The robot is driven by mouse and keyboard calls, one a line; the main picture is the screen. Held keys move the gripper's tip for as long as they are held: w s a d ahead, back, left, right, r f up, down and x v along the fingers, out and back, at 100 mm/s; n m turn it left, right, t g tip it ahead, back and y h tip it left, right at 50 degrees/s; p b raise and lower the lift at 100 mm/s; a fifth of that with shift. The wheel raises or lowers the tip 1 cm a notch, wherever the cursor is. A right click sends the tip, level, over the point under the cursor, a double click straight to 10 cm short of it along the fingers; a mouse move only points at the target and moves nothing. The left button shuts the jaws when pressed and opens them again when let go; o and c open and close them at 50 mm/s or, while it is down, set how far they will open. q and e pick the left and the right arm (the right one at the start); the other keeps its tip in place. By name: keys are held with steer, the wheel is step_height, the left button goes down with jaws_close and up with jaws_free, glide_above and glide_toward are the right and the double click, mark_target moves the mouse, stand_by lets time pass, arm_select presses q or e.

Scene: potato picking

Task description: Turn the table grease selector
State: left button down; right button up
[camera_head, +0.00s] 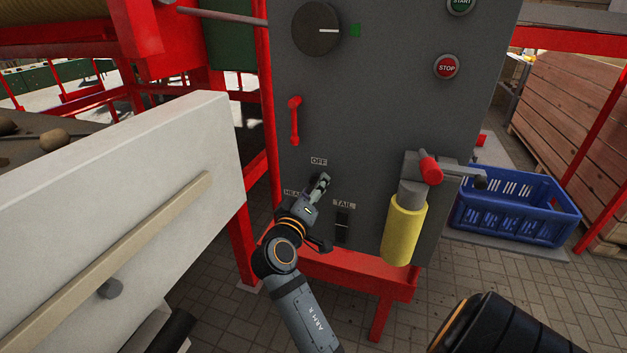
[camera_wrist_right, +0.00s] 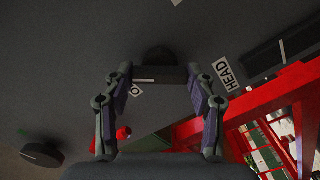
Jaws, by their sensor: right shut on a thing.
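The grease selector (camera_wrist_right: 158,57) is a dark knob with a raised bar on the grey panel (camera_head: 365,100). My right gripper (camera_head: 321,183) reaches the panel between the OFF label (camera_head: 319,161), the HEAD label and the TAIL label (camera_head: 344,204). In the right wrist view my right gripper (camera_wrist_right: 160,75) has one finger on each side of the bar and is shut on it. A white mark shows on the bar near the partly hidden OFF label. In the head view the gripper hides most of the selector. My left gripper is not in view.
Above are a large black dial (camera_head: 316,29), a red handle (camera_head: 294,120) and the STOP button (camera_head: 446,66). A yellow cylinder (camera_head: 403,230) hangs right of the gripper. A white board (camera_head: 120,200) stands left. A blue crate (camera_head: 515,208) lies behind on the right.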

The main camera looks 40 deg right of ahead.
steer(key=shift+n+p, duration=3.5)
steer(key=shift+n, duration=0.4)
steer(key=o, duration=1.2)
steer(key=shift+c, duration=0.2)
